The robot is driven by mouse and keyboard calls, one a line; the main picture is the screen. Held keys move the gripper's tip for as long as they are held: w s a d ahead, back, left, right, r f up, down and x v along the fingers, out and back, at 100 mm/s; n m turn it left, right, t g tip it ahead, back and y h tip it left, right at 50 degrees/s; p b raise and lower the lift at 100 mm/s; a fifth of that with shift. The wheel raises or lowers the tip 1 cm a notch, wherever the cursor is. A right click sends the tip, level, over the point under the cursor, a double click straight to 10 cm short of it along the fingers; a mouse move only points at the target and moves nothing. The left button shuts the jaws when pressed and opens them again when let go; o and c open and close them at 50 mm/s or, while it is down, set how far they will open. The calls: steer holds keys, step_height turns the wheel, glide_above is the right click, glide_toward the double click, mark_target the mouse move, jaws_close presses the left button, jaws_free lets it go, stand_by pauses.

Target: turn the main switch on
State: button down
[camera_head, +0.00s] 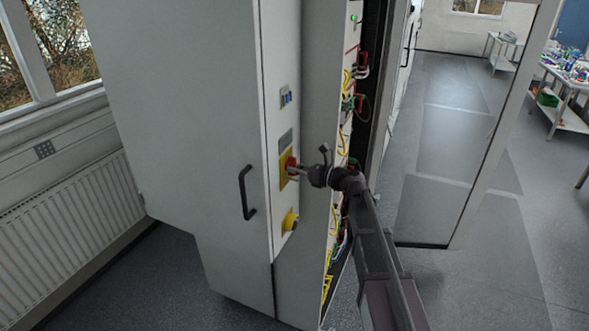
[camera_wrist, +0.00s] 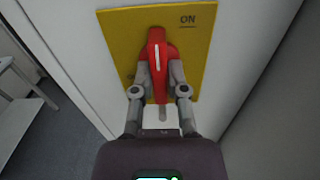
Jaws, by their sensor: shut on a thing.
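The main switch is a red handle (camera_wrist: 157,55) on a yellow plate (camera_wrist: 188,38) on the light cabinet front. In the wrist view the handle's white mark runs nearly straight up, and "ON" is printed at the plate's upper right. More lettering at the lower left is mostly hidden by a finger. My gripper (camera_wrist: 158,80) is shut on the red handle, one finger on each side. In the head view the red handle (camera_head: 291,166) and yellow plate (camera_head: 284,172) show at the end of my gripper (camera_head: 298,170).
A black door handle (camera_head: 246,192) is to the left. Open cabinet wiring (camera_head: 347,105) lies right, close to my arm. Free floor (camera_head: 445,90) lies beyond.

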steer(key=c, duration=0.7)
jaws_free()
steer(key=shift+o, duration=0.2)
steer(key=v, duration=1.2)
